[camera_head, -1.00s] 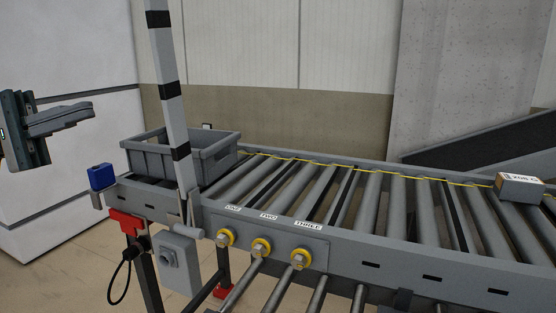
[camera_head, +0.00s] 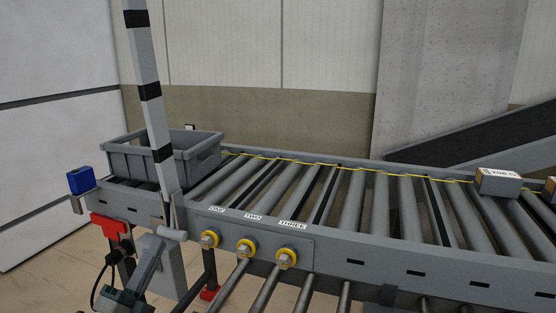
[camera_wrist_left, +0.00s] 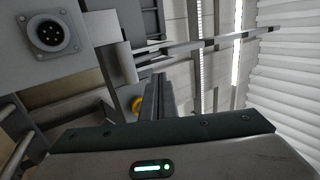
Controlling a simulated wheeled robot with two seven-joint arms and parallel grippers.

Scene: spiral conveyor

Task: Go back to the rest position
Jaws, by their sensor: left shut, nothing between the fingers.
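My left gripper (camera_head: 151,245) is low at the bottom left of the head view, in front of the conveyor's near side. Its fingers are shut and empty, pointing up beside the grey box below the conveyor frame. In the left wrist view the fingers (camera_wrist_left: 157,82) are together, with nothing between them. My right gripper is in no view.
The roller conveyor (camera_head: 345,250) carries a grey crate (camera_head: 165,160) at its left end and a carton (camera_head: 498,183) at the right. A striped post (camera_head: 148,75) rises near the crate. Knobs (camera_head: 246,247) stick out in front. Open floor lies at the left.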

